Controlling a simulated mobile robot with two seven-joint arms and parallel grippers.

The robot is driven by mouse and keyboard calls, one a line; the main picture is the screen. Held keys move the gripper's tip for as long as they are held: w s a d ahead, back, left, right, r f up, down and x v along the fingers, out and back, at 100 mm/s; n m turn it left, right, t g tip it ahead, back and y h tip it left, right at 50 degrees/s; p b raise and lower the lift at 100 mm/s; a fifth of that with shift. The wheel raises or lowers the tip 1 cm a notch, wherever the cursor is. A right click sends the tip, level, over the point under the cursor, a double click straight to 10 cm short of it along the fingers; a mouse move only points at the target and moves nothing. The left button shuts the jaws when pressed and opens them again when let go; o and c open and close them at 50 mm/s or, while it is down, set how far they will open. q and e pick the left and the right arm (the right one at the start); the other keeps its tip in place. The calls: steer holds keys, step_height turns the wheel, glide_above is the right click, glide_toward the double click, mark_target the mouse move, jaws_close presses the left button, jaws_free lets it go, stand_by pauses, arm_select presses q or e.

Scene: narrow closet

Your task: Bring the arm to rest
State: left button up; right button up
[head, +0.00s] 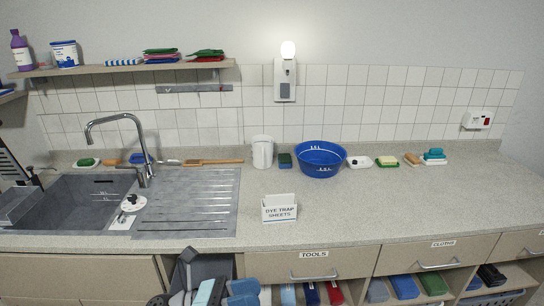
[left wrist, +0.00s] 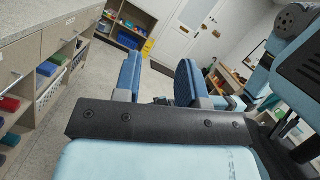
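My left gripper (head: 241,293) shows at the bottom edge of the head view, low in front of the cabinet and pointing right along it. In the left wrist view its two blue-padded fingers (left wrist: 158,82) stand apart with an empty gap between them, so it is open and holds nothing. Part of my left arm shows beside it. My right gripper is in neither view.
The counter (head: 350,213) carries a sink (head: 85,203), a blue basin (head: 320,160) and a dye trap sheets box (head: 279,208). Open shelves with folded cloths (head: 403,287) lie below, right of the gripper. The wrist view shows floor (left wrist: 105,70) and a white door (left wrist: 185,30).

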arm_select(q)
steer(key=a+f+n+t+y+p, duration=0.1)
steer(key=a+f+n+t+y, duration=0.3)
steer(key=n, duration=0.6)
steer(key=a+f+n+t+y+p, duration=0.1)
steer(key=a+f+n+t+y, duration=0.3)
steer(key=n, duration=0.6)
steer(key=f+n+t+y, duration=0.25)
steer(key=n+t, duration=0.35)
steer(key=n, duration=0.4)
steer(key=s+a+f+n+g+y+p, duration=0.1)
steer(key=s+a+f+n+g+y, duration=0.4)
steer(key=s+f+n, duration=0.7)
steer(key=a+f+n+y, duration=0.2)
steer(key=n, duration=0.1)
steer(key=shift+s+a+g+p, duration=0.15)
steer(key=shift+s+g+p, duration=0.15)
steer(key=shift+g+p, duration=0.1)
steer(key=shift+a+r, duration=0.1)
